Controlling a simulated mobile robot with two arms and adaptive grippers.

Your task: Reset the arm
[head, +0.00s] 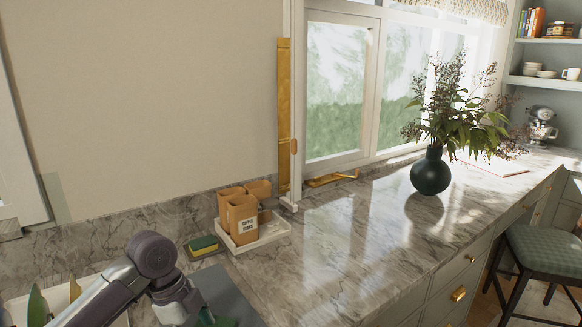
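My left arm comes in from the lower left over the marble counter (310,270). Its purple-grey joints show, but its gripper is not visible at the bottom edge. My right arm and gripper are not in view. Brown containers (241,217), the front one labelled, stand in a white tray (266,236) against the wall. A green and yellow sponge (203,245) lies just left of the tray, on a dark holder. No gripper is seen touching any of these.
A dark vase (430,172) with leafy stems stands by the window. A green-cushioned stool (545,252) is in front of the drawers at right. A white dish rack or tray (62,298) is at lower left, partly behind my arm. The counter's middle is clear.

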